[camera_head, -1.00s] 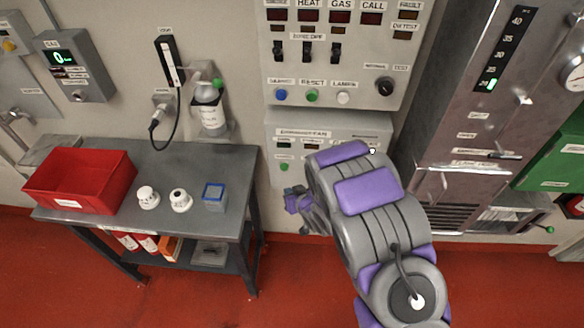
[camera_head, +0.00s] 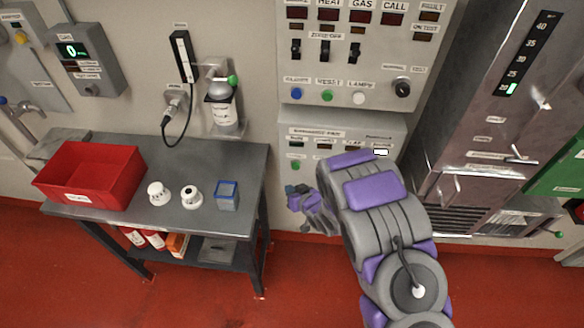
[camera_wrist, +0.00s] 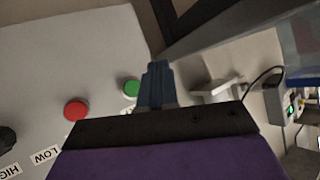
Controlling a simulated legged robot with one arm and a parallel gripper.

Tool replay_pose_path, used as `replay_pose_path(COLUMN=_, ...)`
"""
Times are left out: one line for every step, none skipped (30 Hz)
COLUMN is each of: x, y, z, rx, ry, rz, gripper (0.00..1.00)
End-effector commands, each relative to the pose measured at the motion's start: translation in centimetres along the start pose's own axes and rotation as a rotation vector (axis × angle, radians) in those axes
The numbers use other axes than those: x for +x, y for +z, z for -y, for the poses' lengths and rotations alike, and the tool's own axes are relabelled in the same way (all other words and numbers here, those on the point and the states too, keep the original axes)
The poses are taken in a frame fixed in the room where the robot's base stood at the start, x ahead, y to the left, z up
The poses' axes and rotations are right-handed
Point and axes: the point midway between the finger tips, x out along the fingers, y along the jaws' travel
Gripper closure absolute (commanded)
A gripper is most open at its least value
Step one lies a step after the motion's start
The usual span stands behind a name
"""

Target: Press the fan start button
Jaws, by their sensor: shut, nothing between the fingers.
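The grey fan panel (camera_head: 390,128) is the lower box on the wall, partly hidden behind my arm. Its green button (camera_head: 295,165) shows at the panel's lower left, and it also appears in the wrist view (camera_wrist: 131,88). A red button (camera_wrist: 76,109) sits left of it there. My gripper (camera_head: 293,189) is just below the green button in the head view. In the wrist view its shut, empty blue-grey fingers (camera_wrist: 157,68) are close on the right side of the green button. I cannot tell whether they touch the panel.
A black knob (camera_wrist: 6,138) with LOW and HIGH labels is on the same panel. The upper control panel (camera_head: 283,70) has switches and buttons. A grey table (camera_head: 125,210) with a red bin (camera_head: 92,178) stands left. A metal cabinet (camera_head: 470,125) stands right.

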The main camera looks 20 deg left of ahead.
Motion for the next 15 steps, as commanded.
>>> replay_pose_path(x=0.3, y=-0.6, z=-0.6, rx=0.001, ry=0.001, rz=-0.006, gripper=1.0)
replay_pose_path(x=0.5, y=-0.8, z=-0.8, rx=0.002, ry=-0.001, rz=-0.007, gripper=1.0)
replay_pose_path(x=0.8, y=-1.1, z=-1.2, rx=0.003, ry=-0.001, rz=-0.009, gripper=1.0)
replay_pose_path(x=0.9, y=-1.3, z=-1.5, rx=0.004, ry=-0.002, rz=-0.009, gripper=1.0)
replay_pose_path(x=1.2, y=-1.5, z=-1.7, rx=0.004, ry=-0.003, rz=-0.009, gripper=1.0)
replay_pose_path(x=1.5, y=-1.8, z=-1.9, rx=0.004, ry=-0.002, rz=-0.01, gripper=1.0)
replay_pose_path(x=1.8, y=-2.0, z=-2.1, rx=0.004, ry=-0.001, rz=-0.01, gripper=1.0)
replay_pose_path(x=2.0, y=-2.2, z=-2.3, rx=0.003, ry=0.0, rz=-0.009, gripper=1.0)
replay_pose_path(x=2.4, y=-2.4, z=-2.4, rx=0.004, ry=-0.001, rz=-0.005, gripper=1.0)
replay_pose_path(x=2.7, y=-2.5, z=-2.5, rx=0.004, ry=-0.001, rz=-0.003, gripper=1.0)
replay_pose_path(x=3.0, y=-2.6, z=-2.5, rx=0.003, ry=-0.001, rz=-0.002, gripper=1.0)
replay_pose_path(x=3.4, y=-2.8, z=-2.6, rx=0.001, ry=-0.001, rz=-0.003, gripper=1.0)
replay_pose_path(x=3.6, y=-3.0, z=-2.6, rx=0.0, ry=-0.001, rz=-0.003, gripper=1.0)
replay_pose_path(x=3.8, y=-3.1, z=-2.7, rx=-0.001, ry=0.0, rz=-0.004, gripper=1.0)
replay_pose_path(x=4.0, y=-3.2, z=-2.8, rx=-0.002, ry=0.0, rz=-0.003, gripper=1.0)
